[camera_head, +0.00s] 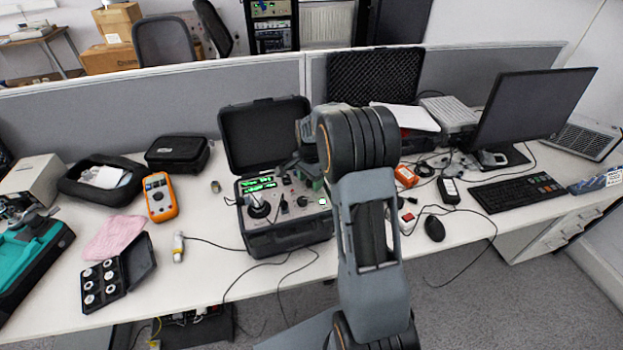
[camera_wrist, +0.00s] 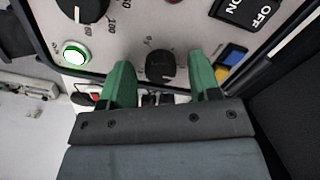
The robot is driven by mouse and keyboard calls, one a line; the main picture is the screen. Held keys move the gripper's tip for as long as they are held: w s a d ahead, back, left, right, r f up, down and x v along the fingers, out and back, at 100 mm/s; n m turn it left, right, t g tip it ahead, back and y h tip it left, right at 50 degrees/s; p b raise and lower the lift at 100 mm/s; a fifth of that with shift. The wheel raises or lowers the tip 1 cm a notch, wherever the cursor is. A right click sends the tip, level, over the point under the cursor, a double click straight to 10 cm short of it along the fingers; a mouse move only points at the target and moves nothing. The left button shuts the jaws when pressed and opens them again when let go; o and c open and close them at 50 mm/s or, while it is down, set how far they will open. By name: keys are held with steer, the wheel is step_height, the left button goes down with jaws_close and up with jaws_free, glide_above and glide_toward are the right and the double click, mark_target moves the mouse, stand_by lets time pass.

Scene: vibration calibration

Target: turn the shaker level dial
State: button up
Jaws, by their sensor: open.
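The calibrator is an open black case (camera_head: 288,242) with a grey panel, green displays and several knobs, standing on the desk. In the wrist view a small black dial (camera_wrist: 160,67) marked 0 lies between the fingers of my gripper (camera_wrist: 161,76). The green fingers are open, one on each side of the dial, with a gap on both sides. Which dial is the shaker level one cannot be read. In the head view my arm hides part of the panel.
A green-lit button (camera_wrist: 75,53) sits left of the fingers, and a blue and yellow switch (camera_wrist: 231,57) and an ON/OFF switch (camera_wrist: 246,10) to the right. The raised case lid (camera_head: 263,132) stands behind the panel. An orange multimeter (camera_head: 160,197) lies to the left.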

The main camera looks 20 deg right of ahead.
steer(key=shift+c, duration=0.5)
steer(key=c, duration=0.7)
steer(key=shift+d, duration=0.2)
steer(key=shift+c, duration=0.6)
steer(key=shift+a, duration=0.15)
steer(key=shift+s+a+f+n, duration=0.1)
steer(key=shift+f+n, duration=0.05)
steer(key=shift+n, duration=0.15)
stand_by(0.4)
steer(key=o, duration=0.7)
steer(key=shift+a, duration=0.1)
steer(key=shift+o, duration=1.1)
